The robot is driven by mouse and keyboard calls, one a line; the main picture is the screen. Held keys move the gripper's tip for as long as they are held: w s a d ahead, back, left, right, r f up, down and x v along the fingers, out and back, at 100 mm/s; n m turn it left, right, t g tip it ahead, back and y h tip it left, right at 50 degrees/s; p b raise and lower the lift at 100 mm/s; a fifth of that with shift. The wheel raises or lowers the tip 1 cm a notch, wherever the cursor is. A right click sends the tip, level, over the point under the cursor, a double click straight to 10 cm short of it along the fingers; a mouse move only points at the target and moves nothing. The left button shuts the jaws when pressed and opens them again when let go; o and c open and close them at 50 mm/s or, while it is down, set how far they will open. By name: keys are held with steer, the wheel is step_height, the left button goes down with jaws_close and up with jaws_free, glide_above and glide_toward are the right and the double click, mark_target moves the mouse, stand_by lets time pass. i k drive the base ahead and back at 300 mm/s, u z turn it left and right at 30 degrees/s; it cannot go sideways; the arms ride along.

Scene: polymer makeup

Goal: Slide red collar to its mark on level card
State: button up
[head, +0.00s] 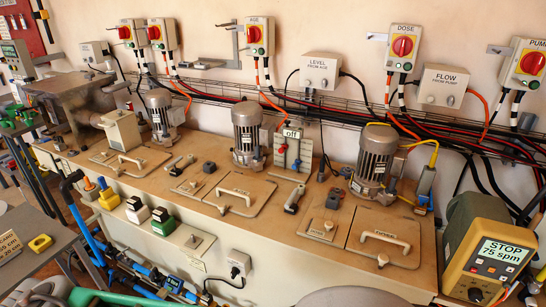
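A box labelled LEVEL (320,72) is on the wall above the bench. My gripper is not in view.
The long brown bench (190,205) carries motors, including a middle one (247,135), and hatch lids with handles. A yellow pump unit (487,252) showing "STOP 75 spm" stands at right. Blue pipes (95,240) run along the bench's front left.

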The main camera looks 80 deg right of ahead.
mark_target(281, 151)
steer(key=u, duration=0.55)
steer(key=i, duration=1.1)
steer(key=z, duration=3.95)
steer(key=i, duration=0.5)
steer(key=z, duration=0.05)
steer(key=k, duration=0.5)
steer(key=u, duration=1.25)
